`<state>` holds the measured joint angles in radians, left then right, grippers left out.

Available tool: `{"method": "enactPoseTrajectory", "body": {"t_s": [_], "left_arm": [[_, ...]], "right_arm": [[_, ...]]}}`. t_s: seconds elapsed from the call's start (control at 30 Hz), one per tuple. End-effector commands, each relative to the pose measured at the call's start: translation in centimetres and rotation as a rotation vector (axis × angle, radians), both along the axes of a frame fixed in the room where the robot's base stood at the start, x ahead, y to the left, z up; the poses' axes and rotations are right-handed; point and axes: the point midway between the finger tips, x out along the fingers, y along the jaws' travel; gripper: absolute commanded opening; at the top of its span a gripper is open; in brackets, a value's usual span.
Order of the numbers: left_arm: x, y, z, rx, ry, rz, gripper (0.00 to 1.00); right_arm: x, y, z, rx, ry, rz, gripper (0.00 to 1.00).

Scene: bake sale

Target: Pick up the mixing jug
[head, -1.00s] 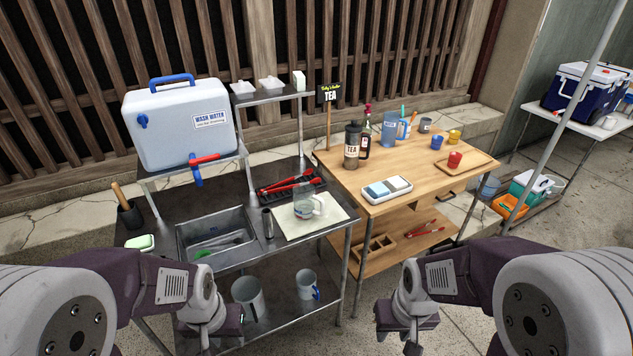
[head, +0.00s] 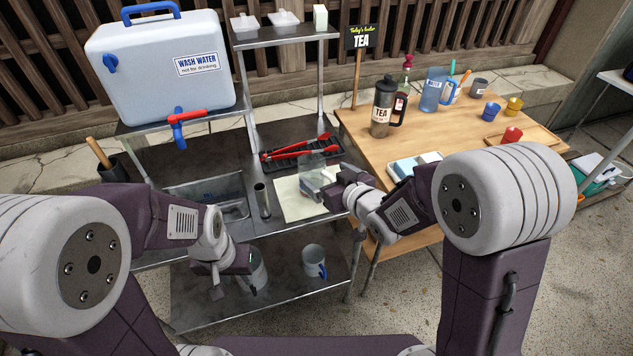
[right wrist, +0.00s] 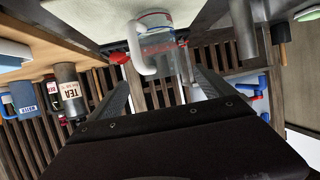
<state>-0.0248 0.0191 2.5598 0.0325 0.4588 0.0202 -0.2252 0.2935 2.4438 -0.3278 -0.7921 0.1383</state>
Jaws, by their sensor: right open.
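The mixing jug (head: 312,168) is clear with a pale handle and stands on a cream mat (head: 291,205) on the steel counter. My right gripper (head: 327,187) is at the jug's near right side, partly hiding it. In the right wrist view the jug (right wrist: 163,38) appears upside down, with its white handle to the left. The open jaws of my right gripper (right wrist: 160,78) point at it, one dark finger on each side in the picture; I cannot tell whether they touch it. My left gripper (head: 228,283) hangs low in front of the lower shelf, away from the jug.
Red tongs (head: 295,150) lie on a black rack behind the jug. A steel cylinder (head: 262,200) stands left of the mat, beside the sink (head: 210,195). Mugs (head: 314,262) stand on the lower shelf. The wooden table (head: 440,145) at right holds a tea shaker (head: 382,108) and cups.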

Motion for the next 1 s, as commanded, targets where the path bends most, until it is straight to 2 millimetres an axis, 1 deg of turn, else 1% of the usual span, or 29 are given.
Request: {"method": "enactPoseTrajectory", "body": {"t_s": [0.03, 0.1, 0.27, 0.43, 0.53, 0.63, 0.8, 0.87, 0.9, 0.97, 1.0], "left_arm": [[0.0, 0.0, 0.0, 0.0, 0.0, 0.0, 0.36], [0.0, 0.0, 0.0, 0.0, 0.0, 0.0, 0.36], [0.0, 0.0, 0.1, 0.0, 0.0, 0.0, 0.36], [0.0, 0.0, 0.4, 0.0, 0.0, 0.0, 0.36], [0.0, 0.0, 0.4, 0.0, 0.0, 0.0, 0.36], [0.0, 0.0, 0.4, 0.0, 0.0, 0.0, 0.36], [0.0, 0.0, 0.3, 0.0, 0.0, 0.0, 0.36], [0.0, 0.0, 0.3, 0.0, 0.0, 0.0, 0.36], [0.0, 0.0, 0.3, 0.0, 0.0, 0.0, 0.36], [0.0, 0.0, 0.3, 0.0, 0.0, 0.0, 0.36], [0.0, 0.0, 0.3, 0.0, 0.0, 0.0, 0.36]], "right_arm": [[0.6, 0.4, -0.4, 0.0, 0.002, 0.002, 0.93], [1.2, 0.7, -0.6, -0.001, 0.002, 0.001, 0.93], [1.7, 0.9, -0.8, -0.001, 0.002, -0.001, 0.93], [4.1, 2.4, -1.9, -0.003, 0.003, 0.0, 0.93], [5.3, 2.9, -2.5, -0.003, 0.002, -0.001, 0.93], [5.7, 3.1, -2.6, -0.002, 0.001, -0.001, 0.93], [5.7, 3.1, -2.6, -0.002, 0.001, -0.002, 0.93], [5.7, 3.1, -2.6, -0.002, 0.001, -0.002, 0.76], [5.7, 3.1, -2.6, -0.002, 0.001, -0.002, 0.65], [5.7, 3.1, -2.6, -0.002, 0.001, -0.002, 0.48], [5.7, 3.1, -2.6, -0.002, 0.001, -0.002, 0.37]]}}
